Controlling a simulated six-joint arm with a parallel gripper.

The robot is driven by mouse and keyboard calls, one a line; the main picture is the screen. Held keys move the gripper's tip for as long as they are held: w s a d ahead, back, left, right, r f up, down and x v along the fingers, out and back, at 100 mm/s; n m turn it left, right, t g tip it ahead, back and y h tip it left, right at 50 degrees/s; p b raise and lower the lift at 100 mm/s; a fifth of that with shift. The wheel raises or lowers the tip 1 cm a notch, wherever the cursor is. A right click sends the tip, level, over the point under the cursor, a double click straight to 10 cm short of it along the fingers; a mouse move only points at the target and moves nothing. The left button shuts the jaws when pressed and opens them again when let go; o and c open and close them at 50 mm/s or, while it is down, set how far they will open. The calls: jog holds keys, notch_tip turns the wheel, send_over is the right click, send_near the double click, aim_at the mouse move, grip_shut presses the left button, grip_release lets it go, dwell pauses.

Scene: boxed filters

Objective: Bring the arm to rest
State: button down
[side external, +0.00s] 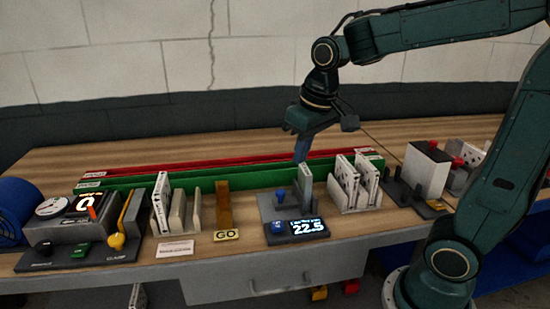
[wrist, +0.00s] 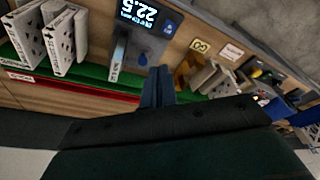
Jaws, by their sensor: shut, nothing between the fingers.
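My gripper (side external: 301,150) hangs from the arm above the back of the bench, near the green and red rails, with its blue fingers together and nothing between them. In the wrist view the shut fingers (wrist: 157,88) point toward the station with the lit display. That station (side external: 296,229) has a screen reading 22.5, a blue knob and a grey upright plate (side external: 305,186). The gripper is apart from all objects, above and behind this plate. The arm is bent, with its elbow high at the upper right.
White patterned boxed filters (side external: 345,181) stand in a rack right of the display station. More filters (side external: 161,203) and a brown upright block (side external: 224,205) stand to the left. A device with dial and yellow-knobbed lever (side external: 117,240) is at far left. A white box (side external: 428,170) stands at right.

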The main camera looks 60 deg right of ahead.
jog(key=s+a+n+t, duration=0.1)
jog(key=s+a+t, duration=0.1)
jog(key=s, duration=1.1)
jog(key=shift+a+r+n+t, duration=0.3)
jog(key=shift+a+t, duration=0.05)
jog(key=shift+t, duration=0.05)
